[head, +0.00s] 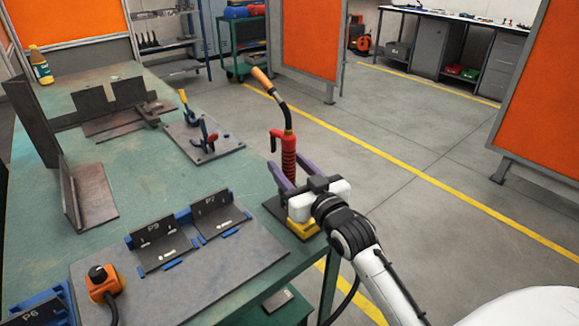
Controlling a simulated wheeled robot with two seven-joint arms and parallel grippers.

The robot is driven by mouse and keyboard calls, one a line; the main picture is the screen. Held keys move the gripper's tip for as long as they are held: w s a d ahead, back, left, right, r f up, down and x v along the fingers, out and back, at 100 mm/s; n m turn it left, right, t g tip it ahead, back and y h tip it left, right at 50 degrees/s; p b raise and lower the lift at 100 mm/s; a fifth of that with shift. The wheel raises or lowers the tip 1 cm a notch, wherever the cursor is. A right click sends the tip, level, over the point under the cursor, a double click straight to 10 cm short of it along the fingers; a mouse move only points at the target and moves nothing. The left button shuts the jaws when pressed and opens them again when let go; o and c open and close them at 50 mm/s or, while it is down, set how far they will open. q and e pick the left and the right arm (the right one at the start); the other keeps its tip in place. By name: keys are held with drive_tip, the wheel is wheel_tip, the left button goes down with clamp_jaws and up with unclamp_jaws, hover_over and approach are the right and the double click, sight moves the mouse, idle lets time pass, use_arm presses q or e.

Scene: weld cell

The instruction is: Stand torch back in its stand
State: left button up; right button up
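The torch (289,150) stands roughly upright at the right edge of the green table, with a red ribbed handle, black curved neck and orange tip. My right gripper (293,172) is at the lower handle. Its two purple fingers are spread apart, one on each side of the handle, with visible gaps. The stand shows as a yellow block (303,229) on a dark base plate (277,208), below my gripper. The torch's lower end is hidden behind my gripper, so I cannot tell whether it sits in the stand. My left gripper is out of view.
The green table (150,185) holds a fixture plate with brackets (160,245), an orange button box (103,282), a clamp plate (203,140), steel angle pieces (88,195) and a yellow bottle (40,66). Open floor (420,180) lies to the right, with orange screens beyond.

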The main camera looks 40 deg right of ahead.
drive_tip(key=shift+f, duration=0.2)
drive_tip(key=shift+s, duration=0.25)
drive_tip(key=s, duration=0.3)
drive_tip(key=s+a, duration=0.1)
drive_tip(key=s, duration=0.5)
drive_tip(key=shift+s+a+r, duration=0.2)
drive_tip(key=shift+s, duration=0.2)
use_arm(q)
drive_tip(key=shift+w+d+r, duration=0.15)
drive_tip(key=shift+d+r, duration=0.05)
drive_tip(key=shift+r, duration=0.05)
